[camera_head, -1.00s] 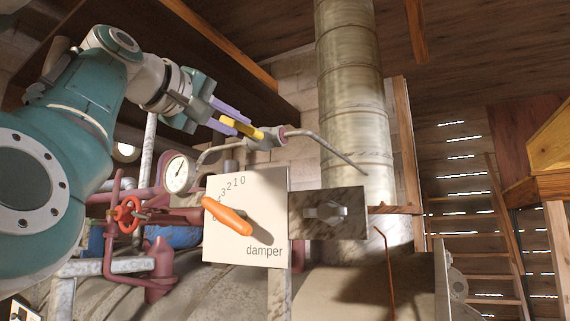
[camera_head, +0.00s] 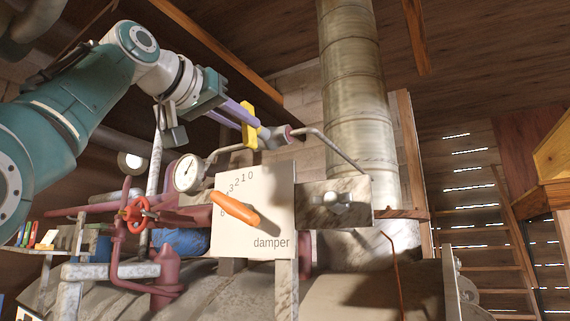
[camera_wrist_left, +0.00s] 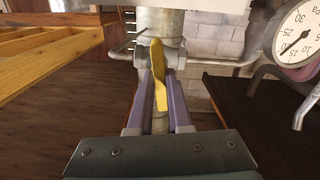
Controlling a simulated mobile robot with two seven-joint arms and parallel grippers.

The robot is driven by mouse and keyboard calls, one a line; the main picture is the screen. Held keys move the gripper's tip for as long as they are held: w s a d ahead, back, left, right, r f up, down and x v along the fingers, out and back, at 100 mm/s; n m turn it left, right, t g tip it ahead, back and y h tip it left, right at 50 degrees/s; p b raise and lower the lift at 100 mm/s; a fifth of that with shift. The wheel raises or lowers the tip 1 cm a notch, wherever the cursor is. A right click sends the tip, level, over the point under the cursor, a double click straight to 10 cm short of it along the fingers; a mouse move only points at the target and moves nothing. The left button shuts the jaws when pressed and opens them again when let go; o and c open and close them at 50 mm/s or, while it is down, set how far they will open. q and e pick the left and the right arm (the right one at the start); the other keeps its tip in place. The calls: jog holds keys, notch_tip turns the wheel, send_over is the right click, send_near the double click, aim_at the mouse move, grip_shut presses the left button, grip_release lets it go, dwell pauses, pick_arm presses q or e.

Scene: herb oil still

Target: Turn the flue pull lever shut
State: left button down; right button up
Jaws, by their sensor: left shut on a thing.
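A yellow lever (camera_head: 250,132) sits on a small valve in a thin grey pipe (camera_head: 331,144) beside the large flue (camera_head: 354,90). It stands nearly upright in the head view, across the pipe. My left gripper (camera_head: 243,118) is shut on it, with purple fingers on both sides. In the left wrist view the yellow lever (camera_wrist_left: 158,72) lies between the two purple fingers (camera_wrist_left: 160,100). An orange handle (camera_head: 236,208) is on a white plate (camera_head: 273,220) marked "damper" with a number scale; nothing touches it. My right gripper is not in view.
A pressure gauge (camera_head: 188,173) and a red valve wheel (camera_head: 138,212) stand left of the plate, below my left arm. A grey bracket (camera_head: 335,203) joins the plate at right. A wooden ladder (camera_head: 490,235) stands at the far right.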

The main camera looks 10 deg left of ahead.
pick_arm(q)
jog(key=shift+m, duration=1)
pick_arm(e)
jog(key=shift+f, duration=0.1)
pick_arm(q)
jog(key=c, duration=0.8)
grip_release()
jog(key=shift+c, duration=0.2)
